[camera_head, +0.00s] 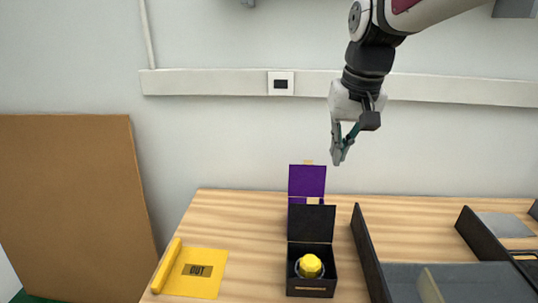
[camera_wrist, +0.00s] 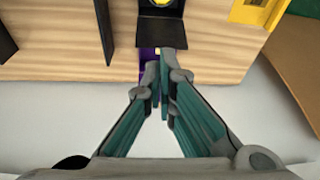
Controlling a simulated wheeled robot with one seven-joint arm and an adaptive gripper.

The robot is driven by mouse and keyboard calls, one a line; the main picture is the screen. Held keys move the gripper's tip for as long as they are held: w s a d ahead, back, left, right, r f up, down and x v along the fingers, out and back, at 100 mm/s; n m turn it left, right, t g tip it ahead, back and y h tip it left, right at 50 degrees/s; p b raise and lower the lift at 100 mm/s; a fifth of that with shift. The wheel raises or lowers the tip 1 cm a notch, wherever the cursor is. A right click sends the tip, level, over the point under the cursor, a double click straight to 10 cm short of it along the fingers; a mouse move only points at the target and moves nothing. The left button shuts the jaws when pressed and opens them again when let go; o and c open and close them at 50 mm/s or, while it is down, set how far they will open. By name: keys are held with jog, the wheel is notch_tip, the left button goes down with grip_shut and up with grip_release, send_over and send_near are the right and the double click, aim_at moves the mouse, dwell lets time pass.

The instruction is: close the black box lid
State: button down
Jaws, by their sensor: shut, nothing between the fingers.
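The black box (camera_head: 311,285) stands on the wooden table with its lid (camera_head: 311,223) upright and open at the back. A yellow-capped round item (camera_head: 310,266) sits inside it. In the wrist view the black lid (camera_wrist: 161,33) shows at the top, with part of the yellow item above it. My gripper (camera_head: 338,160) is shut and empty, in the air above and behind the box, near the wall. It also shows in the wrist view (camera_wrist: 164,65), with its fingertips together just below the lid in the picture.
A purple box with a raised lid (camera_head: 307,180) stands behind the black box. A yellow "OUT" tray (camera_head: 207,283) lies to the left on the table (camera_head: 250,225). A dark divider (camera_head: 366,250) and grey trays are at right. A brown board (camera_head: 70,200) stands at far left.

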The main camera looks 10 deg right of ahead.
jog(key=w+d+f+g, duration=0.1)
jog(key=w+f, duration=0.5)
jog(key=w, duration=0.2)
jog(key=w+f+g, duration=0.1)
jog(key=w+f, duration=0.4)
jog(key=w, duration=0.4)
jog(key=s+f+p, duration=0.2)
jog(key=s+f, duration=0.1)
jog(key=f, duration=0.5)
jog(key=shift+s+f+m+p, duration=0.2)
jog(key=shift+m+p, duration=0.1)
jog(key=shift+m, duration=0.1)
jog(key=shift+a, duration=0.15)
jog(key=shift+s+r, duration=0.1)
